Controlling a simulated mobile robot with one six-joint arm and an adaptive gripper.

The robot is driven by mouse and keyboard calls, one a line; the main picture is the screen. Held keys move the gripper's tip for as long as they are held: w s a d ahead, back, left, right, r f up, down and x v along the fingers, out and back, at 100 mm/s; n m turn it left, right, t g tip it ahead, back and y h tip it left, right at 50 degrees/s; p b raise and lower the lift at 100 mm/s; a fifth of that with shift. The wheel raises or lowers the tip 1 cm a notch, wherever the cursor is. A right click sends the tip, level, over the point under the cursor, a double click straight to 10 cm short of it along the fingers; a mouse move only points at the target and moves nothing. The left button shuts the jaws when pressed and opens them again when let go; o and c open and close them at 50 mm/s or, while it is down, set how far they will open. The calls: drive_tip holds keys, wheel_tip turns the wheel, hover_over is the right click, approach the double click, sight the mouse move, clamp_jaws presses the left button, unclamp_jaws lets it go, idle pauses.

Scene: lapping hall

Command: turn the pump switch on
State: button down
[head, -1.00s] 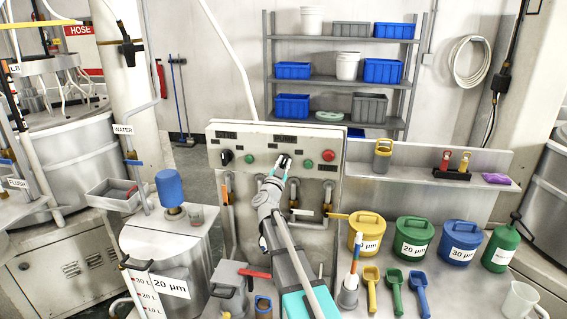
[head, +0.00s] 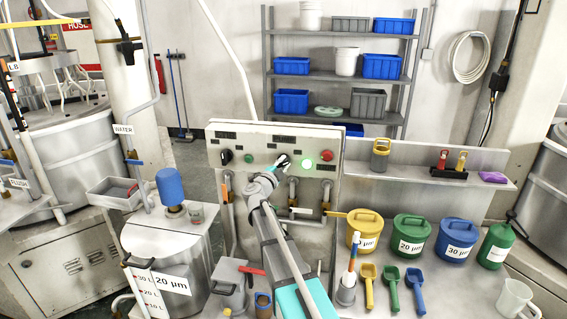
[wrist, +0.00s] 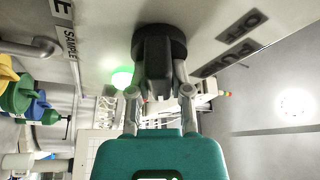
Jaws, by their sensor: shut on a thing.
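The pump switch, a black rotary knob (wrist: 158,45), sits on the pale control panel (head: 222,132). My gripper (wrist: 158,78) is shut on the knob, with one finger on each side of it in the wrist view. In the head view my gripper (head: 280,163) is at the panel's middle and partly covers the knob (head: 284,157). A green lamp (head: 308,163) just right of the knob is brightly lit; its glow also shows in the wrist view (wrist: 122,78). An OFF label (wrist: 243,26) is beside the knob in the wrist view.
A second black knob (head: 226,157) and an unlit green button (head: 248,159) are left on the panel; a red button (head: 328,157) is at right. Pipes with valves (head: 294,190) run below.

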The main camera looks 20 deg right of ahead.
idle(0.3)
drive_tip(key=c, duration=0.6)
unclamp_jaws()
drive_tip(key=shift+o, duration=0.2)
